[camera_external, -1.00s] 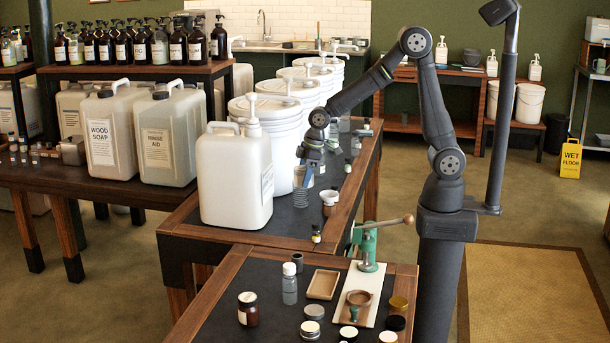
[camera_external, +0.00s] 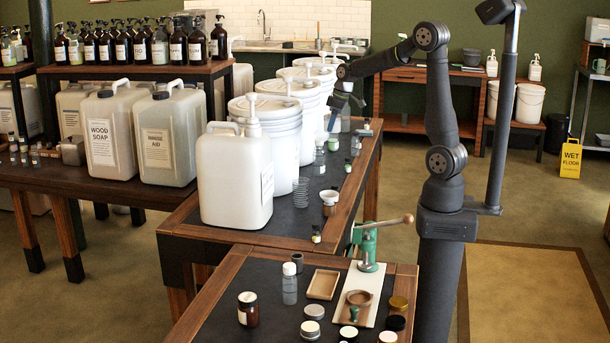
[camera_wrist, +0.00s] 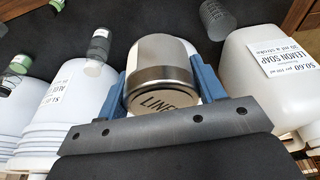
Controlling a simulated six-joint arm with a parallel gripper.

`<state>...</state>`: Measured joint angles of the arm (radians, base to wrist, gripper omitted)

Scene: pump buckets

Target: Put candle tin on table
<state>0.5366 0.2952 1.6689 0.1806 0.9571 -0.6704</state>
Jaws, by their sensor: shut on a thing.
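My gripper (camera_wrist: 163,92) is shut on a small tin with a metal lid (camera_wrist: 160,98). The blue fingers press on both sides of it, and dark letters reading "LINE" show on the lid, the rest cut off. In the external view my gripper (camera_external: 337,106) is in the air over the far part of the long dark table (camera_external: 285,223), beside the white buckets. The held tin is too small to make out clearly there. I cannot see another thing that is surely a candle tin.
White buckets (camera_external: 275,140) and a large white jug (camera_external: 232,180) line the table's left side. A front table holds jars, a wooden tray (camera_external: 323,284) and a green press (camera_external: 367,245).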

